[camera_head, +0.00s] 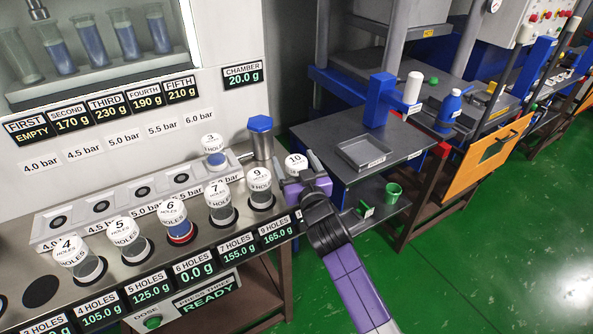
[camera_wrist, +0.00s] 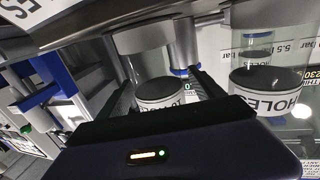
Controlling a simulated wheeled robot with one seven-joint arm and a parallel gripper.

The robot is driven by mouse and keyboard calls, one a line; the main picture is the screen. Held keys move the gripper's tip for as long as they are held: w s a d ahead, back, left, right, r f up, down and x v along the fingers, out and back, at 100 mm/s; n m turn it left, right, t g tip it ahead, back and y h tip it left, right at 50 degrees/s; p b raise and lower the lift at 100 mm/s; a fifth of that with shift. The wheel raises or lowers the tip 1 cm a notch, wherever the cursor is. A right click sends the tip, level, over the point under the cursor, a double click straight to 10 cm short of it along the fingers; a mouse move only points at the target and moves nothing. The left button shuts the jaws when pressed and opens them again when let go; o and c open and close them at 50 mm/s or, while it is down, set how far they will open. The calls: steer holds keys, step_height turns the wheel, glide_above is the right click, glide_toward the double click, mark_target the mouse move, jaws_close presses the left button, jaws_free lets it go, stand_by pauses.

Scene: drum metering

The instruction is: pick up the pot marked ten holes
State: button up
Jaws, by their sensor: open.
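The pot marked 10 (camera_head: 296,160) stands at the right end of the bench's row, its white top showing between my gripper's fingers. My gripper (camera_head: 297,168) is open, with its fingers on either side of this pot. In the wrist view, a pot with a black-lettered white band (camera_wrist: 160,92) sits between the two dark fingers of my gripper (camera_wrist: 160,88). Whether the fingers touch it I cannot tell. The lower part of the pot is hidden by my gripper in the head view.
Pot nine (camera_head: 260,187) stands close on the left, with pot seven (camera_head: 219,203) and several others further along. A blue-capped post (camera_head: 260,138) rises just behind. Pot three (camera_head: 213,150) stands at the back. A dark table with a grey tray (camera_head: 363,151) is at the right.

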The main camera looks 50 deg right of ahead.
steer(key=shift+w+d, duration=0.2)
steer(key=shift+w, duration=0.2)
steer(key=shift+c, duration=0.3)
steer(key=c, duration=1.4)
steer(key=shift+c, duration=1.1)
steer(key=shift+r, duration=0.15)
